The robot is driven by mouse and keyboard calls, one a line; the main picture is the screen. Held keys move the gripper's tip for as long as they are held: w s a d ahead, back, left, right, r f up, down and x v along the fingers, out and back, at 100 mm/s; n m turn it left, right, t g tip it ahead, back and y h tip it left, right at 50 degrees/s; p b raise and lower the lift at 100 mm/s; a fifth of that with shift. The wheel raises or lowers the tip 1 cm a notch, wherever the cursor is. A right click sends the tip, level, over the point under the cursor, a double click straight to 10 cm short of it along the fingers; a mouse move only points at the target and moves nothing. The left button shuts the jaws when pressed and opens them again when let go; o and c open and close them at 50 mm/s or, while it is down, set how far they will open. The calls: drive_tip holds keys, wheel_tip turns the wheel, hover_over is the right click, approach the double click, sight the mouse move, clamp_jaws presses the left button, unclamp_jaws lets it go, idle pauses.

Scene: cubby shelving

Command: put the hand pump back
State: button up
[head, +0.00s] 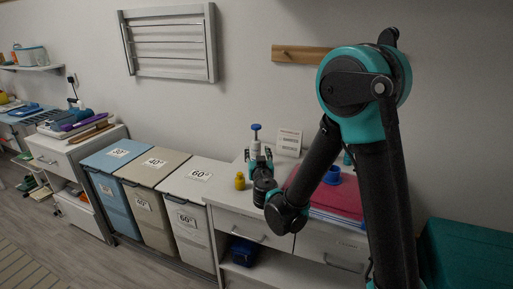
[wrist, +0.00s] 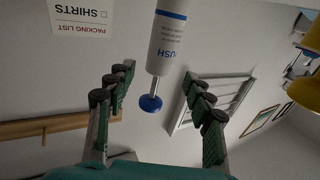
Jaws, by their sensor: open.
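The hand pump (head: 256,138) stands upright on the white counter, with a white body, a thin rod and a round blue knob on top. In the wrist view the hand pump (wrist: 168,42) appears upside down, with blue lettering on its body. My gripper (head: 260,158) is at the pump, and its fingers hide the lower body in the head view. In the wrist view my gripper (wrist: 156,78) is open, one finger to each side of the pump, with visible gaps. Whether the pump's base touches the counter is hidden.
A yellow object (head: 240,181) stands just left of my gripper. A packing list card (head: 289,142) is behind the pump. A red folded stack (head: 335,200) and a blue cup (head: 332,175) lie to the right. Lidded bins (head: 196,178) stand left of the counter.

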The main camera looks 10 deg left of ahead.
drive_tip(key=v, duration=0.6)
